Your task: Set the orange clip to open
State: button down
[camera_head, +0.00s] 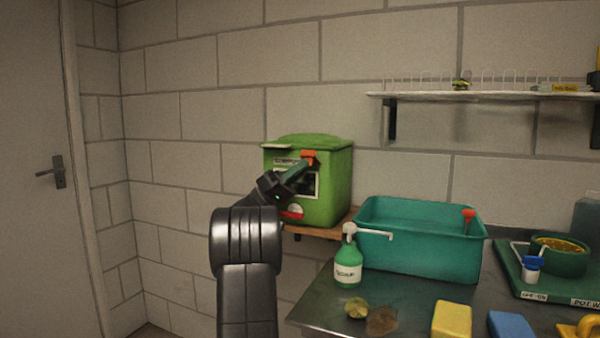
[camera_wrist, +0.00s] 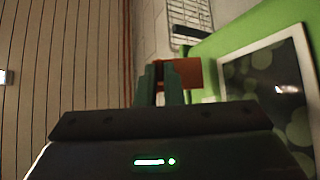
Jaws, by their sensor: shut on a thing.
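The orange clip (camera_head: 309,154) is at the upper front of the green box (camera_head: 335,185), which stands on a small wooden shelf by the wall. My gripper (camera_head: 300,168) reaches up to it from the lower left. In the wrist view, the fingers (camera_wrist: 163,84) are close together, shut on the orange clip (camera_wrist: 188,73), which shows at and beyond their tips. The fingers hide part of the clip, and I cannot tell its setting. The box's framed window (camera_wrist: 265,85) is to the right of the fingers.
A teal tub (camera_head: 415,243) with another orange-red piece (camera_head: 469,215) on its rim stands on the metal table, right of the box. A green spray bottle (camera_head: 347,262), a yellow block (camera_head: 452,320) and a blue block (camera_head: 508,325) are also there. A wall shelf (camera_head: 480,95) is above.

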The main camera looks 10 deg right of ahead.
jog(key=c, duration=1.6)
grip_release()
jog(key=shift+o, duration=0.2)
jog(key=shift+a+f, duration=0.1)
jog(key=v, duration=1.3)
jog(key=shift+a+f, duration=0.2)
jog(key=shift+a, duration=0.05)
jog(key=shift+w+d+r, duration=0.1)
jog(key=x, duration=1.3)
jog(key=shift+d+r, duration=0.25)
